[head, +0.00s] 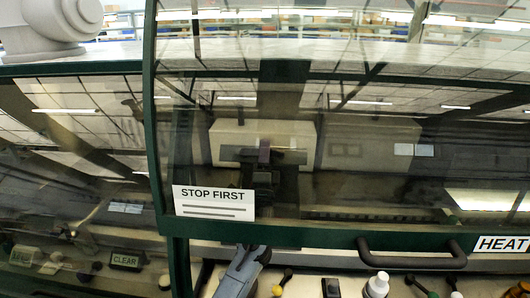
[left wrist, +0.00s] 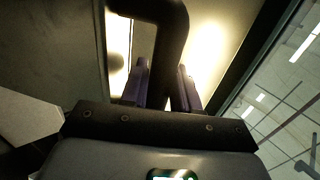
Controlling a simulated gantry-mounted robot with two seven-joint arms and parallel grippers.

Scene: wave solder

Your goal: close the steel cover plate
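In the left wrist view, the two dark purple fingers of my left gripper (left wrist: 164,84) stand on either side of a thick black bent bar (left wrist: 172,40). The bar passes between them, and I cannot tell whether the fingers press on it. A flat dull grey panel (left wrist: 55,40) lies left of the bar; I cannot tell if it is the steel cover plate. I cannot pick out the cover plate surely in the head view either. I cannot place the left gripper's fingertips with certainty there. My right gripper is not in view.
A green-framed glass hood (head: 330,238) with a "STOP FIRST" label (head: 213,202) and a black handle (head: 410,259) fills the head view. The glass carries strong ceiling reflections.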

